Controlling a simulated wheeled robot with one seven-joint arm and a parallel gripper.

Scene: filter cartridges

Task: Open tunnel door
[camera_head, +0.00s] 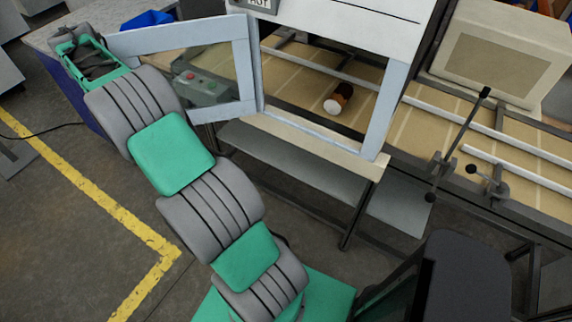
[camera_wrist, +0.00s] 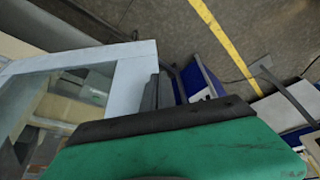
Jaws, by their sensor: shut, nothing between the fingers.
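The tunnel door (camera_head: 180,38), a pale grey-blue frame with a clear window, stands swung open to the left of the tunnel (camera_head: 345,22). The opening is uncovered. In the wrist view, the door frame (camera_wrist: 88,62) fills the left side. My gripper (camera_wrist: 158,92) is shut and empty, its dark fingers close to the door's free edge; I cannot tell if they touch it. In the head view my arm reaches to the upper left, with the green hand near the door's outer end; the fingertips are hidden there.
A brown and white cartridge (camera_head: 338,98) lies on the conveyor (camera_head: 290,68) inside the tunnel. A control box with red and green buttons (camera_head: 200,84) shows through the door window. A beige box (camera_head: 500,50) stands at the right. Open floor with a yellow line (camera_head: 110,205) lies left of my arm.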

